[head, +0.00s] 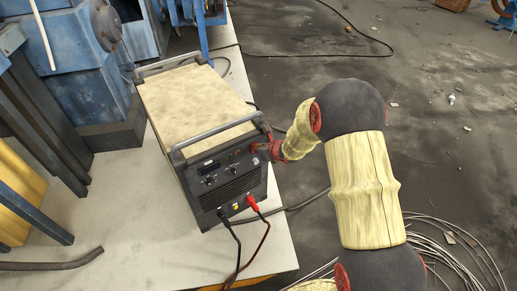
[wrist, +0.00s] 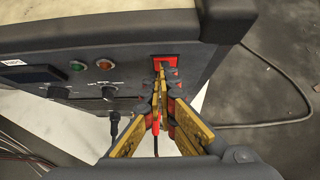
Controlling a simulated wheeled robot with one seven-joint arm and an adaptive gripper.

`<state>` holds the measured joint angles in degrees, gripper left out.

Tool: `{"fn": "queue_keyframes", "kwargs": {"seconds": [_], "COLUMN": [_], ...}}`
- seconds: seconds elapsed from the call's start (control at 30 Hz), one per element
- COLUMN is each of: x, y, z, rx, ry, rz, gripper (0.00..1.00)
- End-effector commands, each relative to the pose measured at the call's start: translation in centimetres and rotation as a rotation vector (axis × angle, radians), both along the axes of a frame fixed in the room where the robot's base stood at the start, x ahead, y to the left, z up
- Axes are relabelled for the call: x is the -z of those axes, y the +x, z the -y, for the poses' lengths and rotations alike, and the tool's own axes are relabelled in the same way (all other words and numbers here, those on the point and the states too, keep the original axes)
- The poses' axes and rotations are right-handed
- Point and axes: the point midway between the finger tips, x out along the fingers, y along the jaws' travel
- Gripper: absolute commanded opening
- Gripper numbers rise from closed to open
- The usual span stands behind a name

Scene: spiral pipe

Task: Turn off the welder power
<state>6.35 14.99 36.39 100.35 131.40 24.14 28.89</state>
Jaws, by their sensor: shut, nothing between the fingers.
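The welder (head: 190,97) is a box with a tan top and a dark front panel, standing on a pale table. A red power switch (wrist: 164,61) sits at the upper right of its front panel in the wrist view. My gripper (wrist: 160,78) is shut and empty, with its yellow fingertips at the lower part of the switch. I cannot tell whether they touch it or which way the switch is set. In the head view my gripper (head: 262,150) is at the panel's upper right corner and hides the switch.
The panel also has a green lamp (wrist: 77,66), an orange lamp (wrist: 105,66) and knobs (head: 210,181). A red cable plug (head: 252,202) and a black lead (head: 228,224) come from its lower front. A metal handle (head: 215,133) crosses the top's front edge. Blue machinery (head: 85,85) stands left.

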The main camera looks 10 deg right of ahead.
Motion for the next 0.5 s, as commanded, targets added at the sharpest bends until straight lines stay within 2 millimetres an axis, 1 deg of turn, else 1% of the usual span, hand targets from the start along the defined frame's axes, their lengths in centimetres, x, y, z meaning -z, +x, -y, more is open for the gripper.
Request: {"fn": "queue_keyframes", "kwargs": {"seconds": [0.07, 0.23, 0.5], "x": [0.4, 0.3, -0.8], "y": [-0.1, -0.1, -0.1], "z": [0.1, 0.1, 0.1], "rx": [0.001, 0.001, 0.002], "ry": [0.001, 0.001, 0.001], "rz": [-0.001, 0.000, 0.000], "gripper": [0.00, 0.00, 0.00]}}
